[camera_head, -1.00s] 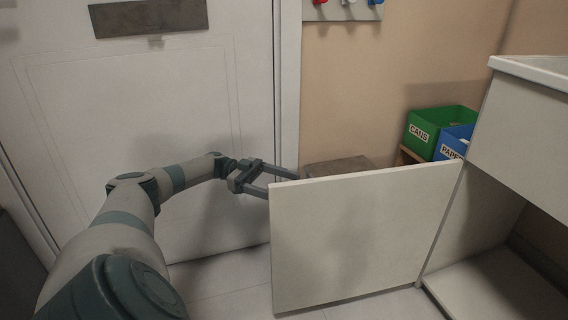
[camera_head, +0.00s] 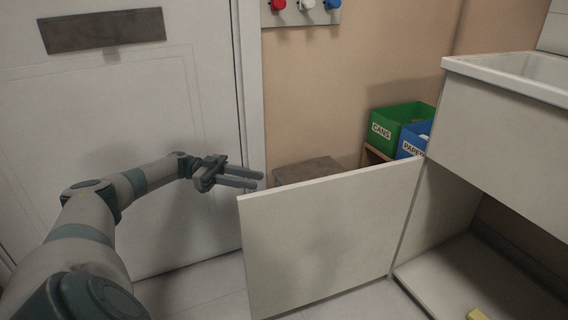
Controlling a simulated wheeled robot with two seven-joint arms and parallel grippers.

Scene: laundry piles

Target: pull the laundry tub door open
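The laundry tub door (camera_head: 325,240) is a flat pale panel, swung wide open and standing out to the left from the tub cabinet. The laundry tub (camera_head: 512,85) is at the right, with the open, shadowed cabinet space below it. My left gripper (camera_head: 258,179) is just above and behind the door's upper left corner. Its two fingers are apart with nothing seen between them. I cannot tell whether a finger touches the door. My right gripper is not in view.
A green bin marked CANS (camera_head: 402,124) and a blue PAPER bin (camera_head: 414,140) stand behind the door. A brown box-like thing (camera_head: 306,171) is by the wall. Floor shows at the lower left.

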